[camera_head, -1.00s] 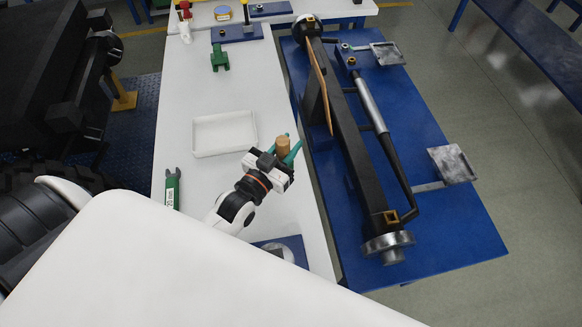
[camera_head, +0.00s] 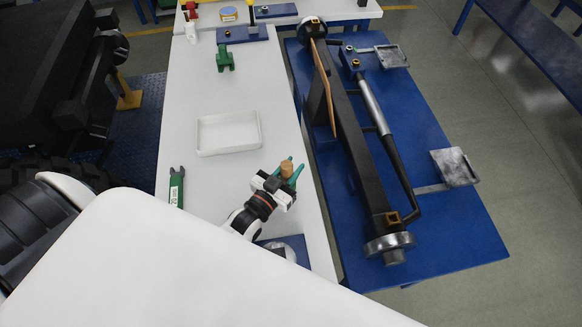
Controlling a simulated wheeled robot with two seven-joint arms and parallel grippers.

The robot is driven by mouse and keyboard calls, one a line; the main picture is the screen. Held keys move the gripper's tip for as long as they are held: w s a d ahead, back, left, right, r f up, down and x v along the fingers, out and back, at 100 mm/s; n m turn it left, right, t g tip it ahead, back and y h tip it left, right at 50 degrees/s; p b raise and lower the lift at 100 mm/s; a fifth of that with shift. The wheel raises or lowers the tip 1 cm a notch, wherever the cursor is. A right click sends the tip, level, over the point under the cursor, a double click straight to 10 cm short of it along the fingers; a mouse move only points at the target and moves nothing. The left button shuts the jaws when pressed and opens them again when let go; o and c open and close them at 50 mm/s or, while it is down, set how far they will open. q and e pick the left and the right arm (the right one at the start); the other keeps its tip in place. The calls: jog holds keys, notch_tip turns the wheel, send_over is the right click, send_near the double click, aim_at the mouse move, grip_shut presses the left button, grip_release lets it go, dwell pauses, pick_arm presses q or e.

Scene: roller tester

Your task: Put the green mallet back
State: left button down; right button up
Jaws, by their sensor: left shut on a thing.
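My left gripper (camera_head: 288,169) is over the near right part of the white bench, with its teal fingers shut around a short tan wooden cylinder (camera_head: 287,168). The cylinder looks like the end of the mallet's handle; a green mallet head cannot be made out and may be hidden below the gripper. A green stand with two upright prongs (camera_head: 224,58) is at the far part of the bench, well apart from the gripper. My right gripper is not in view.
An empty white tray (camera_head: 201,137) lies mid-bench. A green 20 mm wrench (camera_head: 177,187) is at the left edge. A blue plate with a grey part (camera_head: 292,247) lies beside my wrist. A blue table (camera_head: 455,225) with the roller tester (camera_head: 352,150) stands right, across a narrow gap.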

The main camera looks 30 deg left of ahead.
pick_arm(q)
jog(key=shift+f, duration=0.15)
jog(key=c, duration=1.1)
grip_release()
jog(key=shift+s, duration=0.15)
jog(key=s, duration=0.3)
jog(key=s+a+b, duration=0.1)
jog(key=s, duration=0.3)
jog(key=s+b, duration=0.1)
jog(key=s, duration=0.2)
jog(key=shift+s+a, duration=0.25)
jog(key=shift+s, duration=0.55)
jog(key=shift+a+r, duration=0.1)
jog(key=shift+r, duration=0.1)
